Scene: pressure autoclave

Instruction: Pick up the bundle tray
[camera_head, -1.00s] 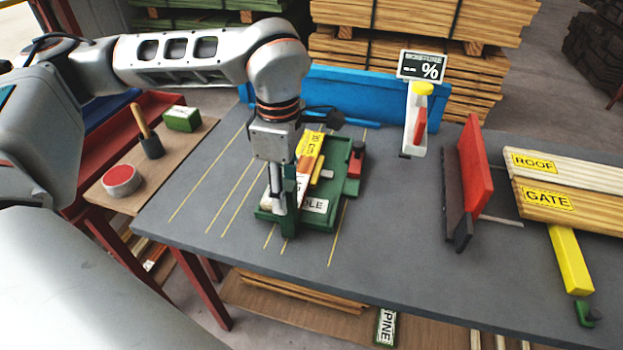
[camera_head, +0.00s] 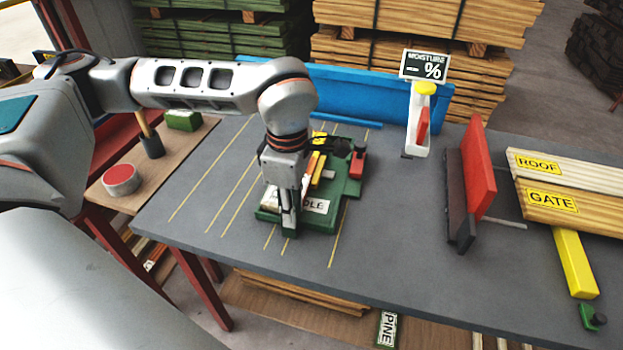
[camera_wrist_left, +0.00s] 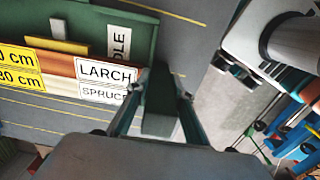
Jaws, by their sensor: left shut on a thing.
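The green bundle tray (camera_head: 325,222) sits on the grey table and holds a few boards. Its white label, partly hidden, ends in "DLE". In the left wrist view, the tray (camera_wrist_left: 85,18) holds boards labelled "LARCH" (camera_wrist_left: 106,72) and "SPRUCE" (camera_wrist_left: 104,94), beside yellow length labels. My left gripper (camera_head: 289,226) points down at the tray's front left part. In the left wrist view, its fingers (camera_wrist_left: 160,100) are closed around an upright green part, which I take as the tray's handle. My arm hides part of the tray. My right gripper is not in view.
A moisture meter stand (camera_head: 418,120) stands behind and right of the tray. A red upright block (camera_head: 477,168) and boards marked "ROOF" and "GATE" (camera_head: 550,200) lie farther right. The table between tray and red block is clear.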

